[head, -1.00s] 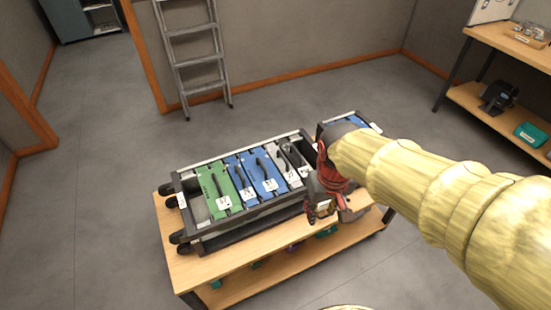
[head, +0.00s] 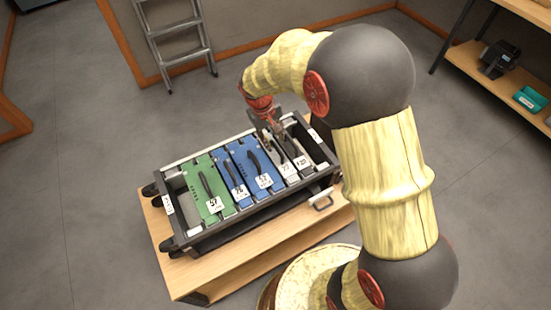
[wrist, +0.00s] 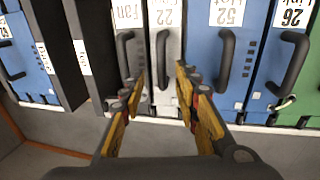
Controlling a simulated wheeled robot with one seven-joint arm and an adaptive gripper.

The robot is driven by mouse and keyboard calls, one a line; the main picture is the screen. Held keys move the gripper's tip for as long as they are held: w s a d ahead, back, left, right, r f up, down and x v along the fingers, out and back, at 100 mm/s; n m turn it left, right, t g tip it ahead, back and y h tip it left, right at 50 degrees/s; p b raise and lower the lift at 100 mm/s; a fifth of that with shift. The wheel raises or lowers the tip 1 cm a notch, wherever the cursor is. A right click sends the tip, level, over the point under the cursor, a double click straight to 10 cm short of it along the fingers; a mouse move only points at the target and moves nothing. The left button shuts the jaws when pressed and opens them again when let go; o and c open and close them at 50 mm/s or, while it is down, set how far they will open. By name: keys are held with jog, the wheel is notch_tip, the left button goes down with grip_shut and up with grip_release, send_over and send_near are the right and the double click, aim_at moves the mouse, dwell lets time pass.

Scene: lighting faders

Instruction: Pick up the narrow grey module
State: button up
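Two slim grey modules stand side by side at the right end of the rack (head: 205,237): one labelled 22 (head: 287,170) and one with a Fan label (head: 302,162). Both look similar in width. In the wrist view the 22 module (wrist: 172,50) has a dark upright handle (wrist: 162,60), and the Fan module (wrist: 112,42) is left of it with its own handle. My gripper (wrist: 160,78) is open, its fingers spread either side of the 22 handle, the left finger near the Fan handle. In the head view my gripper (head: 274,128) is over the grey modules. Contact cannot be told.
Blue modules 52 (wrist: 226,60) and 26 (wrist: 283,50) and a green module (head: 202,182) fill the rack to the left in the head view. Another blue module (wrist: 22,60) stands beyond a dark gap. The rack sits on a wooden cart (head: 185,280).

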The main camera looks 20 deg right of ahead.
aim_at(276, 146)
jog(key=f, duration=0.1)
jog(key=f+b, duration=0.1)
jog(key=f, duration=0.1)
jog(key=f+b, duration=0.1)
jog(key=f, duration=0.1)
jog(key=shift+s+d+f, duration=0.15)
jog(key=shift+d, duration=0.25)
jog(key=c, duration=0.3)
jog(key=c, duration=0.4)
grip_shut()
jog(key=shift+r, duration=0.2)
